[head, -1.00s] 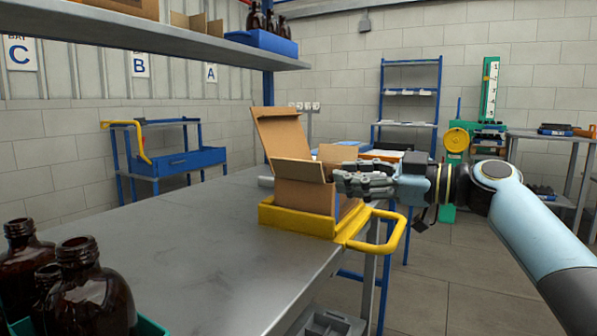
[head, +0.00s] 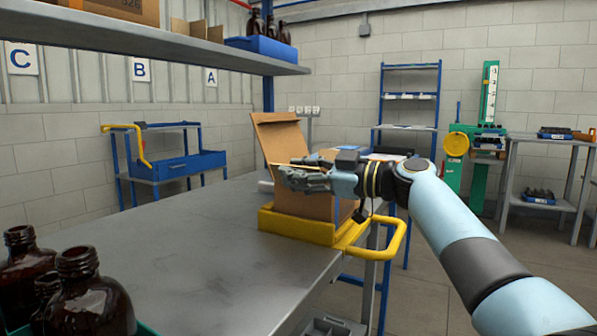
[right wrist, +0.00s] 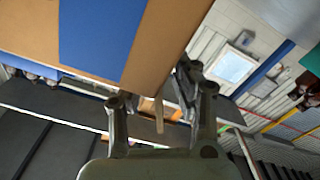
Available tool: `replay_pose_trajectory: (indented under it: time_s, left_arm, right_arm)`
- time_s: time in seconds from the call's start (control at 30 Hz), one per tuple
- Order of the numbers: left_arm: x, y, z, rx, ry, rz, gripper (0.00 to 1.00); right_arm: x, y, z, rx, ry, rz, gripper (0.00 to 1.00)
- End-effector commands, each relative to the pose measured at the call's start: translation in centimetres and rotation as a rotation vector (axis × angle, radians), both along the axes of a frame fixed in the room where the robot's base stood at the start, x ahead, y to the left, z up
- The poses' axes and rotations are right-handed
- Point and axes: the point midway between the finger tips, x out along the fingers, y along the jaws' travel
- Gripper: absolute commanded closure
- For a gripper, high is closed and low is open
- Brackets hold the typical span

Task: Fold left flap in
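An open brown cardboard box (head: 300,203) stands in a yellow tray (head: 297,226) at the table's right edge. A tall flap (head: 279,140) at its left and back stands up, leaning outward. My right gripper (head: 287,174) reaches in from the right over the box top, fingers pointing left, and hides part of the opening and the near flap. In the right wrist view its fingers (right wrist: 155,95) are apart, with a thin tan edge (right wrist: 159,113) showing between them; I cannot tell if they touch it. A cardboard face with a blue stripe (right wrist: 100,35) fills the upper left there. My left gripper is not in view.
The grey table (head: 190,230) is clear left of the box. Amber bottles (head: 85,290) stand at its near left corner. A yellow handle (head: 392,240) sticks out right of the tray. A shelf (head: 170,45) overhangs at upper left.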

Motion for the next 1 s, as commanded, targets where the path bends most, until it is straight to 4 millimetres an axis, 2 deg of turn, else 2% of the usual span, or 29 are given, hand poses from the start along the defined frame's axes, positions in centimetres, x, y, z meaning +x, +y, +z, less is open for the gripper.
replay_pose_trajectory:
  time_s: [0.03,0.2,0.27,0.67,1.0]
  left_arm:
    - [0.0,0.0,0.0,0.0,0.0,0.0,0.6]
    - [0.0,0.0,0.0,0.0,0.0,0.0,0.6]
    - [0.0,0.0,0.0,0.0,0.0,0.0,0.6]
    - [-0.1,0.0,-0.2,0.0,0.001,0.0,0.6]
    - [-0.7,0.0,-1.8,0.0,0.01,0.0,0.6]
  right_arm:
    - [0.0,0.0,0.0,0.0,0.0,0.0,0.72]
    - [0.0,0.0,0.0,0.0,0.0,0.0,0.95]
    - [0.0,0.0,0.0,0.0,0.0,0.0,1.0]
    - [0.0,-0.1,-0.1,0.008,0.013,0.0,1.0]
    - [0.6,-0.5,-0.1,0.104,0.159,-0.002,1.0]
